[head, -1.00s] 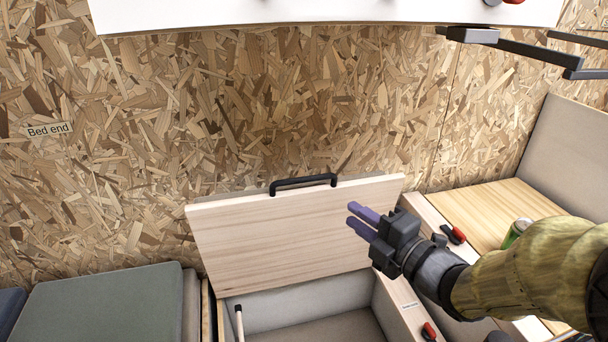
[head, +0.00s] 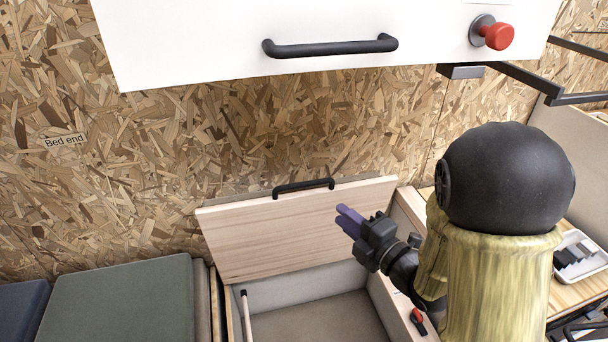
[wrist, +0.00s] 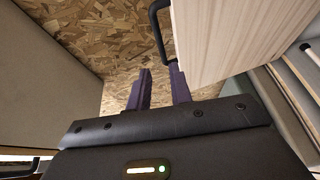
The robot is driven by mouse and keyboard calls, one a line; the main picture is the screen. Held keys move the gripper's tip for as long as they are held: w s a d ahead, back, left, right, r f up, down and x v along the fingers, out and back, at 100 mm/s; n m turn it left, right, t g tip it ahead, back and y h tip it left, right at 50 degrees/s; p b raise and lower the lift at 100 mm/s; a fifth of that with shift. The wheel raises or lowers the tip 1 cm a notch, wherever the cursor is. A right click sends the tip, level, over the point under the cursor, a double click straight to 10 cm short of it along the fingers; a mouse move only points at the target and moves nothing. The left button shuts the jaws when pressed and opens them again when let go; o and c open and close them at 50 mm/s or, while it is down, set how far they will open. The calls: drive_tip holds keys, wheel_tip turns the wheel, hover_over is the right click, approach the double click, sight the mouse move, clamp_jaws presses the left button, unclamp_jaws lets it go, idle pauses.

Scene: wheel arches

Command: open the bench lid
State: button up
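The bench lid (head: 295,226) is a pale wooden panel that stands raised and tilted back near the chipboard wall, with a black bar handle (head: 303,187) on its upper edge. The open bench box (head: 318,318) shows below it, with a pale rod at its left side. My gripper (head: 343,221) is in front of the lid's right part, with purple fingers pointing up and left. In the wrist view the fingers (wrist: 160,90) are apart with no object seen between them. The lid (wrist: 228,35) and its handle (wrist: 158,25) are close by the right finger; contact cannot be told.
A white overhead cabinet (head: 200,45) with a black handle and red knob hangs above. A green-grey cushion (head: 120,308) lies left of the box. A red-and-black latch (head: 417,320) is on the box's right edge. A white tray (head: 590,262) sits at the right.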

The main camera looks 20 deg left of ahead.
sight(306, 186)
drive_tip(key=p+x, duration=0.3)
drive_tip(key=x, duration=1.1)
drive_tip(key=shift+w+a, duration=0.15)
drive_tip(key=shift+a, duration=0.1)
drive_tip(key=shift+c, duration=0.2)
clamp_jaws()
